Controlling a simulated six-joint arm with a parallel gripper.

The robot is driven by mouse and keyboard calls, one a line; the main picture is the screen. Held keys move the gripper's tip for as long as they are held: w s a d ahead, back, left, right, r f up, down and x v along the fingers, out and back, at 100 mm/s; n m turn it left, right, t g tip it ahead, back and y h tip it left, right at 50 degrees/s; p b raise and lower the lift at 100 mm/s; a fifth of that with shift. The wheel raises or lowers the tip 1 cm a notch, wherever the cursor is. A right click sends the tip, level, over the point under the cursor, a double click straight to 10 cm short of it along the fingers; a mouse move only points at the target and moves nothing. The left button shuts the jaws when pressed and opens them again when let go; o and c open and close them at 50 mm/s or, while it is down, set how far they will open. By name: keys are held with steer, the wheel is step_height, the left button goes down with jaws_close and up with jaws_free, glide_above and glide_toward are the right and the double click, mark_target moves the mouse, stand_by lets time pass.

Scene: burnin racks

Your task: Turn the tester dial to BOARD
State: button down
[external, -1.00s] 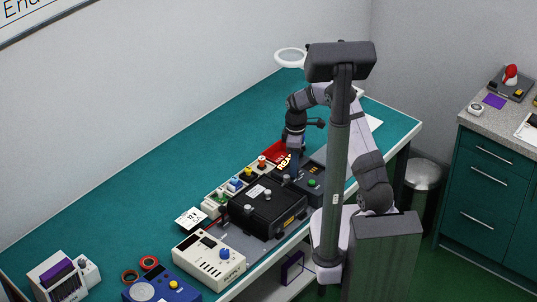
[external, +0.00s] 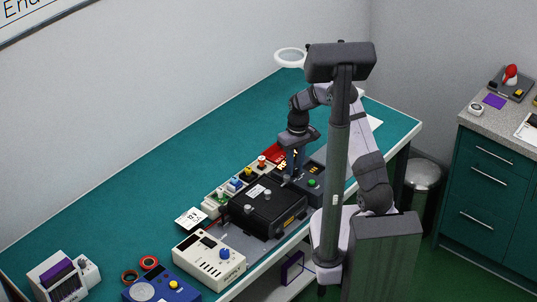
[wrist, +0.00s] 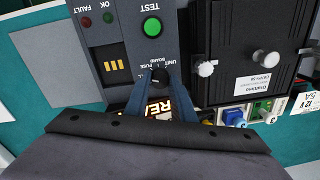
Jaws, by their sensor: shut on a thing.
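The tester (wrist: 128,38) is a dark grey box with a green TEST button (wrist: 151,27), FAULT and OK lamps and a slot with gold contacts. Its dial (wrist: 158,73) is a small dark knob with labels around it that include UNIT, BOARD and FUSE. My gripper (wrist: 155,78) is shut on the dial, one blue-grey finger on each side. The dial's pointer is too small and covered to read its setting. In the external view my gripper (external: 293,165) reaches down onto the tester (external: 313,183) beside the black case.
The black case (external: 265,212) with white knobs stands right against the tester. A red bin (external: 274,152) and several small coloured parts lie behind them. A cream instrument (external: 208,258) with a blue knob stands at the front. The teal bench (external: 130,215) is clear at the back left.

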mark_target(296, 170)
steer(key=m, duration=0.7)
steer(key=shift+r, duration=0.1)
steer(key=m, duration=0.6)
steer(key=shift+m+t, duration=0.3)
steer(key=shift+m, duration=0.1)
steer(key=c, duration=1.5)
jaws_free()
steer(key=shift+s+d+r+b, duration=0.1)
steer(key=shift+r+b, duration=0.4)
steer(key=shift+r, duration=1.35)
steer(key=shift+s+d+r+b, duration=0.1)
steer(key=shift+r+b, duration=0.4)
steer(key=shift+r, duration=1.3)
